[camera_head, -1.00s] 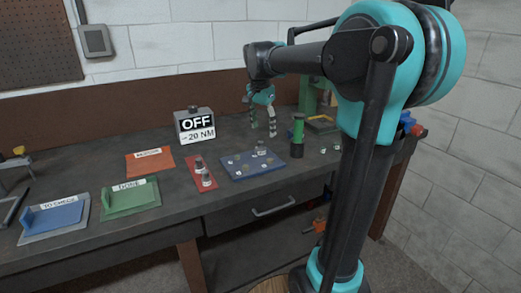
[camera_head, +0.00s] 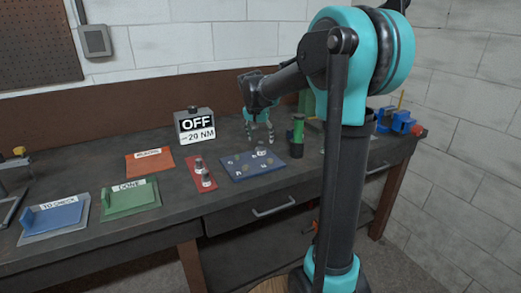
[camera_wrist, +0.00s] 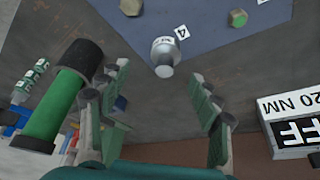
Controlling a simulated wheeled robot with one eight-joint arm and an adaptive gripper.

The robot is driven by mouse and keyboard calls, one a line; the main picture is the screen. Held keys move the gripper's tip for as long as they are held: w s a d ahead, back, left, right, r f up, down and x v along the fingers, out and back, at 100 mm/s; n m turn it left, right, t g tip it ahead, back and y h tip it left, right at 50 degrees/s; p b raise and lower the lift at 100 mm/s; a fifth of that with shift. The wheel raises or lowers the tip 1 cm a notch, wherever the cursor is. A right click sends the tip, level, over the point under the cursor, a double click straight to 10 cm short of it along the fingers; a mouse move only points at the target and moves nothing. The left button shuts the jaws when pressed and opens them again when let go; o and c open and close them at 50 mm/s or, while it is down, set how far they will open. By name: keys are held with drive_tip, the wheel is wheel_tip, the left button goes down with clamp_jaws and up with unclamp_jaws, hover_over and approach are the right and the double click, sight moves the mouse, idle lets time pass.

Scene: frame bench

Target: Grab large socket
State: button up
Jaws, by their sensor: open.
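A grey metal socket (camera_head: 261,150) stands upright on the blue plate (camera_head: 238,172), near its back right corner. In the wrist view this socket (camera_wrist: 164,52) stands beside a label marked 4, ahead of and between the fingers. My gripper (camera_head: 260,140) is open and points down just above it, empty; the wrist view shows both fingers (camera_wrist: 160,80) apart. Two more grey sockets (camera_head: 199,164) (camera_head: 206,179) stand on the red mat (camera_head: 194,184) to the left. I cannot tell from the views which socket is the largest.
A green cylinder with black ends (camera_head: 297,136) stands close right of the blue plate. A display box reading OFF and 20 NM (camera_head: 195,126) stands behind left. Orange (camera_head: 150,164), green (camera_head: 130,204) and blue (camera_head: 52,220) trays lie farther left. Small labelled pieces sit on the plate.

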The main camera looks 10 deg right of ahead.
sight(260, 143)
drive_tip(key=shift+a+x, duration=0.15)
drive_tip(key=shift+x, duration=1.35)
drive_tip(key=shift+a+x, duration=0.15)
drive_tip(key=shift+x, duration=1.35)
drive_tip(key=shift+w, duration=0.15)
drive_tip(key=c, duration=1.3)
drive_tip(key=shift+r, duration=0.15)
